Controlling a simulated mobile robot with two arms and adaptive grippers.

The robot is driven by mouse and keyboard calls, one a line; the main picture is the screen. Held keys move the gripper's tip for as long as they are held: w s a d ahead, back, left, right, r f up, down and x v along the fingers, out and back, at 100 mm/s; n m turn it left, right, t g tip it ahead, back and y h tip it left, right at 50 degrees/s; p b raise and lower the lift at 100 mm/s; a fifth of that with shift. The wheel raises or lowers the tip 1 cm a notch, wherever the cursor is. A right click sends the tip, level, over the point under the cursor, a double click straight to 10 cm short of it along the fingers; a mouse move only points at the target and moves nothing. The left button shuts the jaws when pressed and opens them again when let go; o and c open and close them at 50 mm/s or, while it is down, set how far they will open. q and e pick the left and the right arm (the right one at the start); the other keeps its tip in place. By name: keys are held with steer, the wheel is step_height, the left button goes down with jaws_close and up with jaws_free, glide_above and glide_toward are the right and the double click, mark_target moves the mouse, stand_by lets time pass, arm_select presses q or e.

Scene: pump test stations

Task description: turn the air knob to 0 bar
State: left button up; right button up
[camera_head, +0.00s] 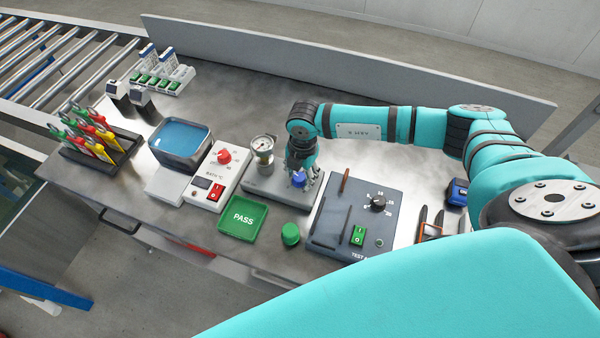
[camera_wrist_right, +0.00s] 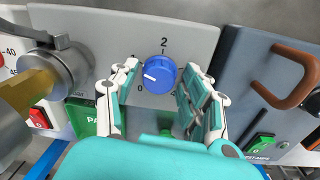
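The air knob (camera_wrist_right: 160,73) is round and blue with a white pointer. It sits on a light grey panel with a 0 at its lower left and a 2 above it. The pointer points left and slightly up, near the 0; the exact reading cannot be told. My right gripper (camera_wrist_right: 160,78) has one finger on each side of the knob, with small gaps visible, so it looks open around it. In the head view the right gripper (camera_head: 301,172) reaches down over the blue knob (camera_head: 298,180), partly hiding it. My left gripper is not in view.
A pressure gauge (camera_head: 263,143) stands left of the knob. A dark test box (camera_head: 340,222) with a brown handle is to the right. A green PASS tray (camera_head: 243,218), a green cylinder (camera_head: 290,235) and a bath controller (camera_head: 218,178) with a red knob are close by.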

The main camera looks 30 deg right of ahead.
steer(key=c, duration=0.9)
steer(key=shift+o, duration=0.2)
steer(key=n+b, duration=0.2)
steer(key=n, duration=0.1)
steer(key=shift+w+f+b, duration=0.1)
steer(key=shift+f+b, duration=0.05)
steer(key=shift+b, duration=0.25)
steer(key=n+b, duration=0.2)
steer(key=n, duration=0.2)
steer(key=shift+b, duration=0.35)
steer(key=n+b, duration=0.3)
steer(key=n, duration=0.1)
steer(key=shift+w+a+g, duration=0.1)
steer(key=shift+g, duration=0.2)
steer(key=shift+n+b, duration=1.1)
steer(key=shift+n, duration=0.4)
steer(key=shift+r, duration=0.2)
